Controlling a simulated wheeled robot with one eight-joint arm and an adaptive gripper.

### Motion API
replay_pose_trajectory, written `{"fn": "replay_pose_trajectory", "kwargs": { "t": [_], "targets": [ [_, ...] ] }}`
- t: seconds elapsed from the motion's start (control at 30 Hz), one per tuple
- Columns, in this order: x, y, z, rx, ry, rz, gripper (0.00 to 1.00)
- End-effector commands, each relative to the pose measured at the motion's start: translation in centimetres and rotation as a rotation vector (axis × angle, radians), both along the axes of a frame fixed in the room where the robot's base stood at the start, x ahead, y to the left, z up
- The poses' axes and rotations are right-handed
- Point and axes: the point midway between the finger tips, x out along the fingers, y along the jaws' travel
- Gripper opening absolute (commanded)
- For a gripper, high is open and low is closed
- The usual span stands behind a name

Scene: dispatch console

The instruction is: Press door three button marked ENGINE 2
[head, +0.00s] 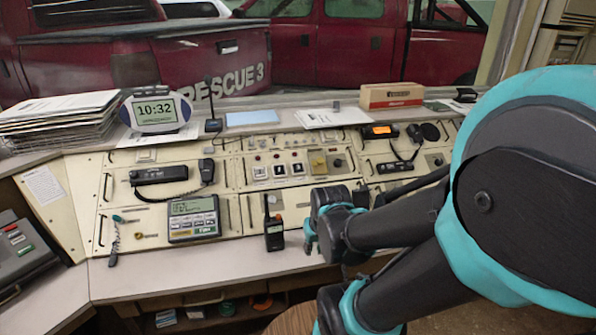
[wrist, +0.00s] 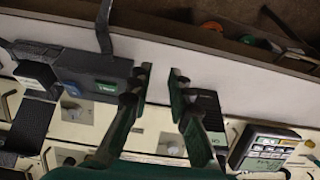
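My gripper (head: 309,238) is low, near the console's front edge, to the right of the handheld radio and nearer the front than the buttons. In the wrist view my gripper (wrist: 160,76) has its two fingers apart with nothing between them. I cannot make out the buttons in the wrist view.
The upright handheld radio (head: 274,234) stands close left of my gripper. A keypad unit (head: 194,218) lies further left, and it also shows in the wrist view (wrist: 266,146). A yellow guard (head: 318,161) is right of the buttons. My arm hides the console's right part.

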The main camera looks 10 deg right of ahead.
Motion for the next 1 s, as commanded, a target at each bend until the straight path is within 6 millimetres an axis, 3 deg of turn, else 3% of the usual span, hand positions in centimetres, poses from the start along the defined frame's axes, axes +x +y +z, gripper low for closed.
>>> {"fn": "replay_pose_trajectory", "kwargs": {
  "t": [0.43, 0.6, 1.0],
  "targets": [
    [0.00, 0.00, 0.00, 0.000, 0.000, 0.000, 0.19],
    [0.00, 0.00, 0.00, 0.000, 0.000, 0.000, 0.00],
    [0.00, 0.00, 0.00, 0.000, 0.000, 0.000, 0.00]
  ]
}}
